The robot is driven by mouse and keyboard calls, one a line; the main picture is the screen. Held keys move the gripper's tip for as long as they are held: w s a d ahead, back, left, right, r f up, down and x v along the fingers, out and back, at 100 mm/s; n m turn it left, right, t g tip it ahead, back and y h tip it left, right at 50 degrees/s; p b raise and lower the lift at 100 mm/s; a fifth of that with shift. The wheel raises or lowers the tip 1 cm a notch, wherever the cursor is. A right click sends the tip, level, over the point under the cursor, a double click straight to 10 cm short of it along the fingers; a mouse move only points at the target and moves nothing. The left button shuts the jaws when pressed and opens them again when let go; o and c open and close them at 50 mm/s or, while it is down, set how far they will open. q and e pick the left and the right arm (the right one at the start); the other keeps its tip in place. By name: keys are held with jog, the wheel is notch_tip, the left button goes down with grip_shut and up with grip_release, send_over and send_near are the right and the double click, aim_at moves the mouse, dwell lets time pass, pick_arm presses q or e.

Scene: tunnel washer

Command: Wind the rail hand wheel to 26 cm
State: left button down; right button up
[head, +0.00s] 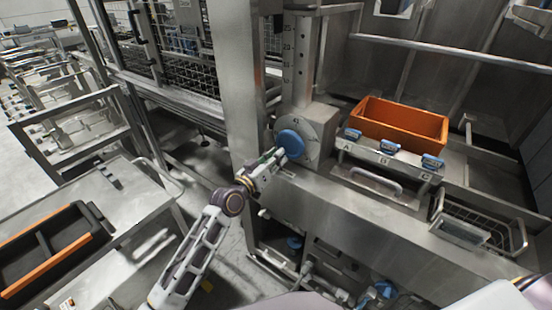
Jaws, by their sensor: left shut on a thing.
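The rail hand wheel (311,146) is a round grey metal disc with a blue part (291,140) on its front, mounted on a box at the foot of an upright metal post (303,70). The fingers hide part of the wheel's lower left side. My right gripper is out of view.
An orange bin (398,122) stands right of the wheel, behind several blue clips lettered A, B and C. A wire basket (475,228) sits at the right. A steel cart (135,190) with a black and orange tray (50,250) stands at the left.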

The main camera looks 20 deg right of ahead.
pick_arm(q)
jog(key=shift+s+n, duration=0.1)
jog(key=shift+n, duration=0.2)
jog(key=shift+s+d+f+n+p, duration=0.1)
jog(key=shift+d+f+n+p, duration=0.1)
jog(key=shift+n, duration=0.25)
jog(key=shift+s+d+f+n+p, duration=0.1)
jog(key=shift+n+p, duration=0.1)
jog(key=shift+n, duration=0.25)
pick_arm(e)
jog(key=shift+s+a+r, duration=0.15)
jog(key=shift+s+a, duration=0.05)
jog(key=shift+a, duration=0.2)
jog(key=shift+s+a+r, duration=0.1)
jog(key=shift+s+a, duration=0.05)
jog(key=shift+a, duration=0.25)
pick_arm(q)
jog(key=c, duration=1.3)
grip_release()
jog(key=shift+f, duration=0.1)
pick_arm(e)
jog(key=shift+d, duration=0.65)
pick_arm(q)
jog(key=shift+v, duration=6.05)
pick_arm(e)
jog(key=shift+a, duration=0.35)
